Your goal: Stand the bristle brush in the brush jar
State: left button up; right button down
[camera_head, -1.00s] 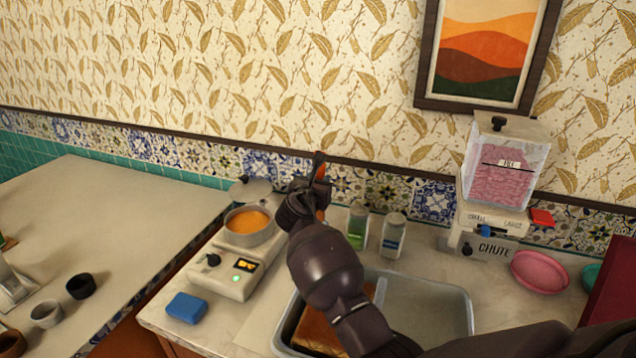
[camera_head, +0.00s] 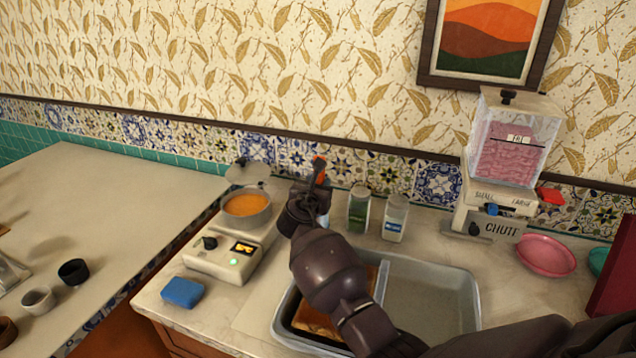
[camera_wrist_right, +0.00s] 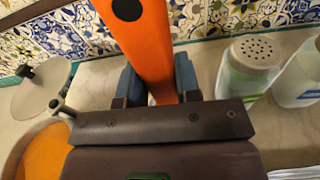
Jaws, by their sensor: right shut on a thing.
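My right gripper (camera_head: 314,192) is over the back of the counter, between the pan and the shakers. It is shut on an orange handle with a dark hole in its end, which looks like the bristle brush (camera_head: 319,166). In the right wrist view the brush handle (camera_wrist_right: 148,42) rises between the blue finger pads of the right gripper (camera_wrist_right: 160,84). The bristles are hidden. I cannot pick out the brush jar; the arm and gripper cover part of the counter there. My left gripper is not in view.
A pan of orange contents (camera_head: 247,207) sits on a hotplate (camera_head: 225,258) at left. Green-labelled (camera_head: 359,210) and blue-labelled (camera_head: 394,218) shakers stand close right of the gripper.

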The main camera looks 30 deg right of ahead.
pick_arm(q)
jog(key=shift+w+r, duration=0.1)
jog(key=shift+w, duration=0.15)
pick_arm(e)
jog(key=c, duration=0.7)
grip_release()
jog(key=shift+c, duration=0.2)
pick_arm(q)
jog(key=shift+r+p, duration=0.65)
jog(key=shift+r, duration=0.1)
pick_arm(e)
jog(key=v, duration=1)
jog(key=shift+s+a, duration=0.3)
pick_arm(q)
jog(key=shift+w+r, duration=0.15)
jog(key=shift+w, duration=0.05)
